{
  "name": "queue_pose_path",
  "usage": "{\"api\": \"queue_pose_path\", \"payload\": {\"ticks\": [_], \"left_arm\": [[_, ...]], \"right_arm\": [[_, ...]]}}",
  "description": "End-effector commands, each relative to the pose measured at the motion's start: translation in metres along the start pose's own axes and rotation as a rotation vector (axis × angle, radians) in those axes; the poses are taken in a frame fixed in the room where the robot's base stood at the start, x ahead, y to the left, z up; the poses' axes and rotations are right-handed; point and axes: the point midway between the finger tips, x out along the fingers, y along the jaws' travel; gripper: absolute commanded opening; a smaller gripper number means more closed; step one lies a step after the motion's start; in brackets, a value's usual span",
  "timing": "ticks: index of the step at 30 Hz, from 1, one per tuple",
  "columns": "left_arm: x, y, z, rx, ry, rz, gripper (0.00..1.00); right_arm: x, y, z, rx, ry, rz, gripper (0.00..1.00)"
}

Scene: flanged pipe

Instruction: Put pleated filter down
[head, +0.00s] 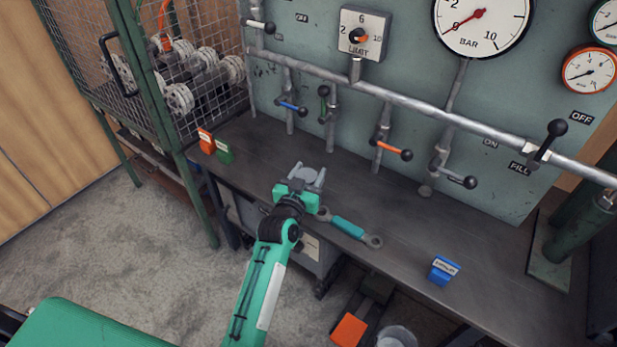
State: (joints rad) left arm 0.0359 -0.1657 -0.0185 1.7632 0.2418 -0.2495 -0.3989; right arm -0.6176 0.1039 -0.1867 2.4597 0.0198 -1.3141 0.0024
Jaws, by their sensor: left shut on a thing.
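My left gripper (306,177) reaches in over the front part of the dark workbench (400,215). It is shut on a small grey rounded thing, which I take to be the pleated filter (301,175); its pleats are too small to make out. The gripper's fingers and body hide part of it. I cannot tell whether the filter touches the bench top or hangs just above it. My right gripper is not in view.
A teal-handled wrench (348,228) lies just right of my gripper. A blue labelled block (443,270) stands further right; orange (206,141) and green (224,152) blocks stand at left. Valve levers and a pipe (400,98) line the back panel. The bench's middle is clear.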

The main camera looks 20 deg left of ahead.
Motion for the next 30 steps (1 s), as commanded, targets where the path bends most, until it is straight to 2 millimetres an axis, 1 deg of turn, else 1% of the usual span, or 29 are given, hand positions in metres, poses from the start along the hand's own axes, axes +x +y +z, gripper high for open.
{"api": "queue_pose_path", "payload": {"ticks": [7,11,12,15,22,25,28,30], "left_arm": [[0.0,0.0,-0.001,0.0,0.001,0.0,0.26],[0.0,0.0,0.002,0.001,0.001,0.0,0.26],[0.0,0.0,0.003,0.001,0.001,0.0,0.55],[0.0,0.0,0.002,0.001,0.001,0.0,0.72],[0.0,0.0,0.003,0.001,0.0,0.0,0.72],[0.0,0.0,-0.001,0.0,0.001,0.0,0.72],[-0.008,0.0,0.0,0.001,-0.002,0.0,0.72],[-0.017,0.0,0.0,0.002,-0.002,0.0,0.72]], "right_arm": [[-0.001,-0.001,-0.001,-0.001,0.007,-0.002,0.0],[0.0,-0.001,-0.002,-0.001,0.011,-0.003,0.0],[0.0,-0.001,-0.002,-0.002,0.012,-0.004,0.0],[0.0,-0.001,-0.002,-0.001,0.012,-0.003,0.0],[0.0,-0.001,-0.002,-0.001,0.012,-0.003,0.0],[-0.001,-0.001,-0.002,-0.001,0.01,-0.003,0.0],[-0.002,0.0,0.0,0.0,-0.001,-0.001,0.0],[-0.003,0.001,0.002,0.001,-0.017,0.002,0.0]]}}
